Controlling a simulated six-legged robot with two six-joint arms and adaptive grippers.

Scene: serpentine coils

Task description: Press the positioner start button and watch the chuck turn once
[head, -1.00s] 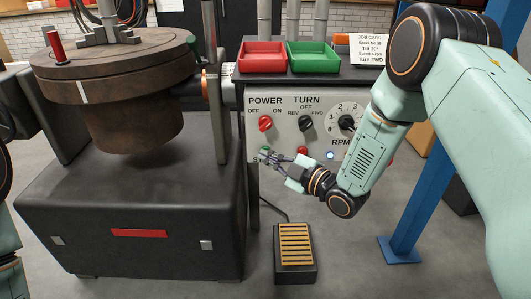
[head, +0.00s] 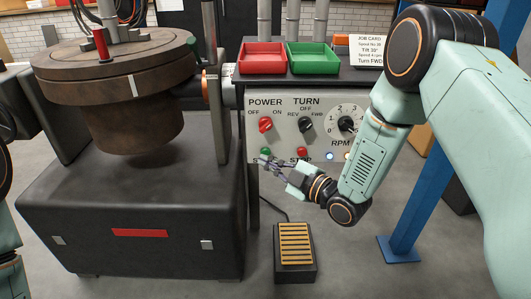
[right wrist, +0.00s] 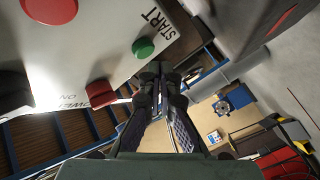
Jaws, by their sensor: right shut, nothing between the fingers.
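The green START button (head: 265,152) is on the lower left of the grey control panel (head: 282,140), and it also shows in the right wrist view (right wrist: 143,47). My right gripper (head: 266,163) is shut and empty, just below the button in the head view. In the right wrist view its fingertips (right wrist: 158,70) are close to the button and look apart from it. The brown round chuck (head: 122,68) sits on the dark positioner base at left, with a red pin (head: 100,43) on top and a pale mark on its rim. My left gripper is out of view.
The red STOP button (head: 302,152) is right of START. POWER (head: 265,125), TURN (head: 306,124) and RPM (head: 346,124) knobs are above. Red (head: 262,57) and green (head: 312,56) trays stand on top. A foot pedal (head: 295,253) lies on the floor; a blue post (head: 420,195) stands right.

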